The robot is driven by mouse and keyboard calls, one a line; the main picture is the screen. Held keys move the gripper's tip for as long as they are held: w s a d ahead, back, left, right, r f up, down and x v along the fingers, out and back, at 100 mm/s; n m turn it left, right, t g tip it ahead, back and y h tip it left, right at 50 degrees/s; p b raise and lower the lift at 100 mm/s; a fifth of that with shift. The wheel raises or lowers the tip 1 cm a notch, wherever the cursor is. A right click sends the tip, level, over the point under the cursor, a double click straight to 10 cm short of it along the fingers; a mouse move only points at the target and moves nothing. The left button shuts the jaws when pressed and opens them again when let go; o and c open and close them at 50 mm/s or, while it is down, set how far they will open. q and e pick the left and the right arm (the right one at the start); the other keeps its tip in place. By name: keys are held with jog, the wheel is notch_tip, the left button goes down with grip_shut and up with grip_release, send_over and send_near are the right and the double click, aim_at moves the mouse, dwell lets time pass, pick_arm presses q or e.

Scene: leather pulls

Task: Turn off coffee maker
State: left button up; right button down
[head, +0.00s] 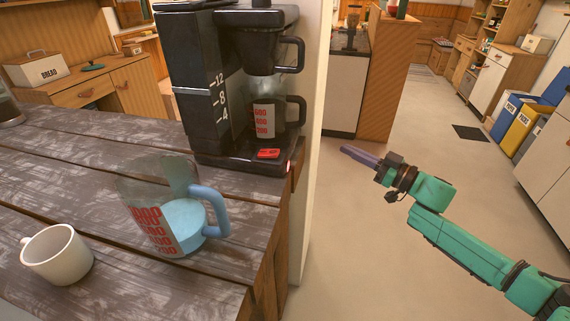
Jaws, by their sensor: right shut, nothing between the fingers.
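The black coffee maker (195,85) stands upright at the back right of the grey wooden counter. A black-handled carafe (268,115) sits in it under the black filter holder (268,50). A red switch (268,154) shows on the front of its base, with a small light at the base's right corner. My right gripper (345,149) is shut and empty. It is in the air over the floor, to the right of the coffee maker and apart from it. My left gripper is not in view.
A glass measuring jug (185,222) with a blue handle and a white mug (57,254) stand on the counter (120,295) in front of the coffee maker. A pale wall edge (312,150) rises just right of the counter. Open floor (400,245) lies around my right arm.

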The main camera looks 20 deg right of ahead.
pick_arm(q)
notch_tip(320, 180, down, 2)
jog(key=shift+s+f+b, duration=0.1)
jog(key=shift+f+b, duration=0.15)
jog(key=shift+b, duration=0.4)
pick_arm(e)
jog(key=s+a+r+n+g+y, duration=0.4)
jog(key=a+r, duration=0.3)
jog(key=a, duration=0.3)
jog(key=shift+s+a+r+n+g+y, duration=0.2)
jog(key=shift+s+a+n+g+y, duration=0.2)
jog(key=shift+s+g+y, duration=0.4)
jog(key=shift+w, duration=0.15)
jog(key=r+p, duration=0.2)
jog(key=p, duration=0.2)
send_over(283, 159)
jog(key=shift+a, duration=0.2)
notch_tip(283, 159, down, 4)
jog(key=shift+r, duration=0.1)
jog(key=shift+d+f, duration=0.2)
jog(key=shift+f, duration=0.2)
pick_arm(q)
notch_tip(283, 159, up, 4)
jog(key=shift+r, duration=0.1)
